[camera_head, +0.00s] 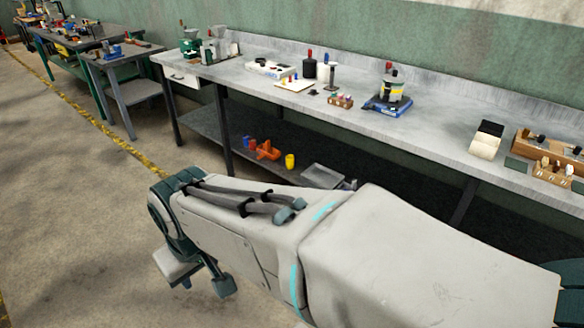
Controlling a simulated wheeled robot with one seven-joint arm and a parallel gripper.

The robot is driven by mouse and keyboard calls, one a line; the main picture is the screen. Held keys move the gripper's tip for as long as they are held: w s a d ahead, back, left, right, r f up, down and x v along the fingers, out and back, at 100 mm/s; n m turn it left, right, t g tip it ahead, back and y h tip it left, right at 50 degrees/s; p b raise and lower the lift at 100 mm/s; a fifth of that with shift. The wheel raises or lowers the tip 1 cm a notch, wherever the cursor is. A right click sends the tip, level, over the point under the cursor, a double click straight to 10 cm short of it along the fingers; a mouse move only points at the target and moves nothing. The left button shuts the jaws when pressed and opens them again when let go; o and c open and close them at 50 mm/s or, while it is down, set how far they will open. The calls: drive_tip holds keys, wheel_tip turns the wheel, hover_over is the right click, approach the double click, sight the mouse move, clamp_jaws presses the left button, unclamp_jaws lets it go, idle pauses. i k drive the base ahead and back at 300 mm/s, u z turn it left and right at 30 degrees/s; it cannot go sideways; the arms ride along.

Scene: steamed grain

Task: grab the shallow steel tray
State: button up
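A shallow steel tray (323,175), grey and flat, lies on the low shelf under the long workbench. My arm crosses in front of the shelf and hides the tray's near side. My gripper (201,279) hangs at the arm's far left end, low over the floor, in front of and left of the tray and apart from it. Only some of its lower parts show below the arm link; the rest is hidden, so its opening is unclear. I see nothing held in it.
A yellow cup (290,161) and an orange part (267,150) sit on the shelf left of the tray. The workbench top (440,135) overhangs the shelf, and a bench leg (224,130) stands at left. The floor (75,220) at left is clear.

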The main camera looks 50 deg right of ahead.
sight(323, 178)
drive_tip(key=z, duration=0.7)
drive_tip(key=i, duration=0.35)
drive_tip(key=z, duration=0.6)
drive_tip(key=k, duration=1.3)
drive_tip(key=z, duration=0.3)
drive_tip(key=i, duration=0.65)
drive_tip(key=z, duration=1.05)
drive_tip(key=i, duration=1.3)
drive_tip(key=u, duration=0.7)
drive_tip(key=i, duration=0.85)
drive_tip(key=u, duration=0.9)
